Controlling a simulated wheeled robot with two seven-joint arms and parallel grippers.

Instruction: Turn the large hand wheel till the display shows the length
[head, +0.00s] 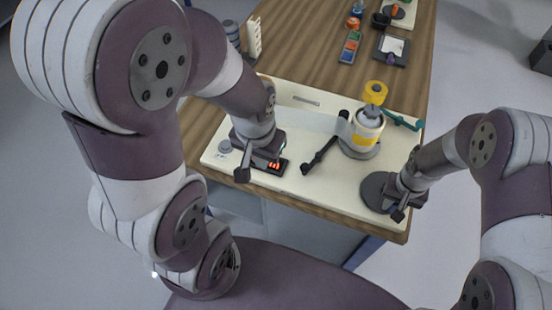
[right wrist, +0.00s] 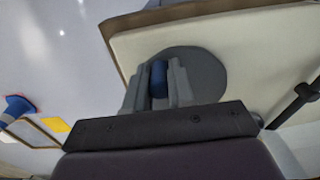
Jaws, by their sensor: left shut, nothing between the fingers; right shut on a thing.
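The large hand wheel (head: 374,188) is a dark grey disc at the right front of the cream machine plate (head: 300,190). In the right wrist view the wheel (right wrist: 208,72) carries a blue handle knob (right wrist: 159,80). My right gripper (head: 398,213) is shut on this knob, and its fingers (right wrist: 158,88) stand on both sides of it. A small dark display (head: 274,165) with red digits sits at the plate's left front; the digits are too small to read and partly covered by my left arm. My left gripper (head: 243,173) is shut and empty beside the display.
A yellow-topped roller (head: 369,130) stands on the plate with a clear film running left from it. A black lever arm (head: 320,156) and a teal bar (head: 402,121) are near it. Colored blocks (head: 350,47) and small parts lie farther back on the wooden table (head: 300,50).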

